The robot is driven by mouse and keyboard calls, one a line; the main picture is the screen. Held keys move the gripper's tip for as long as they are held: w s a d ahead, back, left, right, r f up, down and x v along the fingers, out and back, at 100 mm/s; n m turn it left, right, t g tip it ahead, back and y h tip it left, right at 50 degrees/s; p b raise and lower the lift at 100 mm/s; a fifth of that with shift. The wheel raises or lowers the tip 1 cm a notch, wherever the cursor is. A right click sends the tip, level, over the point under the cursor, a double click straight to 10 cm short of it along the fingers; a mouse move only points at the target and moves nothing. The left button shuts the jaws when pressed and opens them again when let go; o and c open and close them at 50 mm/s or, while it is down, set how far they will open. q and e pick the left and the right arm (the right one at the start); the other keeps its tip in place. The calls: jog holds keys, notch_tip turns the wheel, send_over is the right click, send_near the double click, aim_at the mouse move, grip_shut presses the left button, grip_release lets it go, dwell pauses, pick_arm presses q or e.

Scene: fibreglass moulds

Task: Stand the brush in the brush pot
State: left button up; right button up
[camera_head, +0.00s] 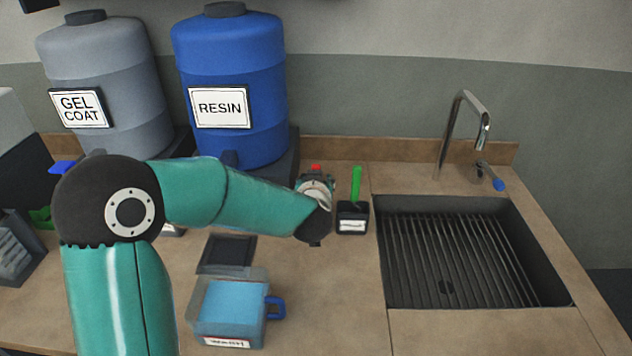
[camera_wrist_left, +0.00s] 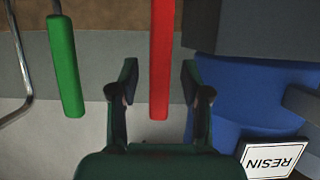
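A small black pot (camera_head: 352,220) with a white label stands left of the sink, with a green handle (camera_head: 355,184) upright in it. The green handle shows in the left wrist view (camera_wrist_left: 66,70). A red handle (camera_wrist_left: 160,60) lies between the fingers of my left gripper (camera_wrist_left: 157,95), with a gap on each side. In the head view only its red tip (camera_head: 316,166) shows above my left gripper (camera_head: 316,188); the rest is hidden. My left gripper is open, just left of the pot. I cannot see any bristles. My right gripper is out of view.
A clear tub of blue liquid (camera_head: 198,318) with a blue handle and a dark tray (camera_head: 228,252) are at the front. The blue resin drum (camera_head: 230,60) and grey gel coat drum (camera_head: 105,55) stand behind. A sink (camera_head: 470,250) with a tap (camera_head: 445,135) is right.

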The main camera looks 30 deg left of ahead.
pick_arm(q)
jog(key=v, duration=1.2)
jog(key=shift+f, duration=0.1)
